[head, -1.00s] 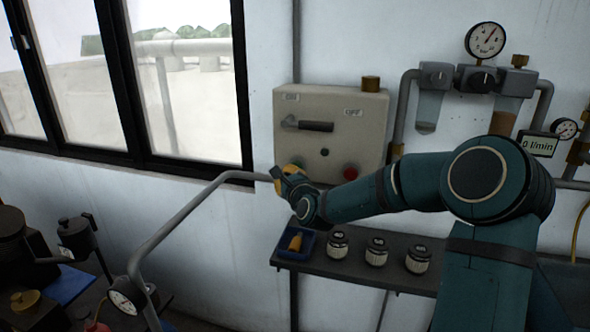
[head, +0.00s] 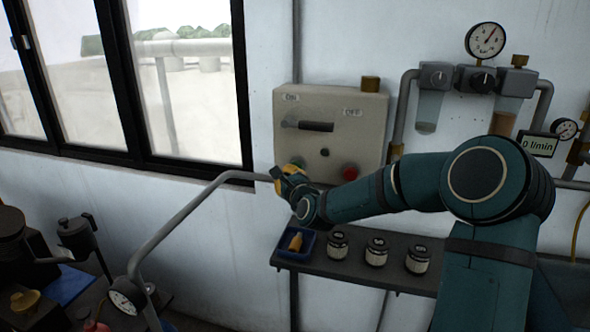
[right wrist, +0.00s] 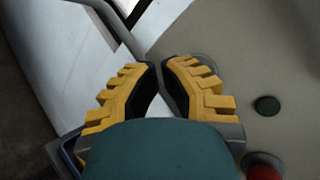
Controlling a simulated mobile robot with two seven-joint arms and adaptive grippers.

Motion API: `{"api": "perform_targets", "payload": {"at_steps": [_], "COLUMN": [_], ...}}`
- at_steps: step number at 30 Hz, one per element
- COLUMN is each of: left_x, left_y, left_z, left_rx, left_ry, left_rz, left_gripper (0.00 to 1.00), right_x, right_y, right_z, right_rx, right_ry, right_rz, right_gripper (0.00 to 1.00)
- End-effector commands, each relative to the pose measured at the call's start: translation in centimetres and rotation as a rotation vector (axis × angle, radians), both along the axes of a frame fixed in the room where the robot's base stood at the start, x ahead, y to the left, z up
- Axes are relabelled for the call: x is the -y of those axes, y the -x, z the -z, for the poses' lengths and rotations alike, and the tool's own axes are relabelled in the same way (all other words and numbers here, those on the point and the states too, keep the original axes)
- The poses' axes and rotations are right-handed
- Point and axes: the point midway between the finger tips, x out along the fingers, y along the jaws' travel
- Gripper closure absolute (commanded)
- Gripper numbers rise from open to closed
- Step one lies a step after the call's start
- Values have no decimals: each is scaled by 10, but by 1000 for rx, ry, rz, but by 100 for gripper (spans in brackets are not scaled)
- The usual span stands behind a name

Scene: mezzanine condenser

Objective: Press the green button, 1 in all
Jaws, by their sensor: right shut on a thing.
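The control box (head: 370,130) on the wall has labels ON and OFF, a dark lever (head: 308,126), a small dark knob (head: 324,152) and a red button (head: 350,173). My right gripper (head: 284,178) is at the box's lower left, below the ON label. In the right wrist view, its yellow and black fingers (right wrist: 159,68) are close together in front of a grey round rim (right wrist: 207,62) on the panel. No clearly green button face shows; the fingers cover that spot. What lies between the fingertips is hidden. My left gripper is out of view.
A grey pipe rail (head: 182,222) curves up close to my right gripper. Below is a dark shelf (head: 330,267) with a blue tray (head: 282,251) and several jars. Gauges and filters hang on the wall at the upper right.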

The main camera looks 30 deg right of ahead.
Motion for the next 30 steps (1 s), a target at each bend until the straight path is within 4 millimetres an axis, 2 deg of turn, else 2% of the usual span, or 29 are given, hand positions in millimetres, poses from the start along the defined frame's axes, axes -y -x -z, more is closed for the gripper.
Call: {"api": "perform_targets", "payload": {"at_steps": [30], "left_x": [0], "left_y": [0], "left_z": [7], "left_rx": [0], "left_ry": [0], "left_rz": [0], "left_gripper": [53], "right_x": [8], "right_y": [-7], "right_z": [0], "right_rx": [1], "right_ry": [0], "right_rz": [1], "right_gripper": [100]}}
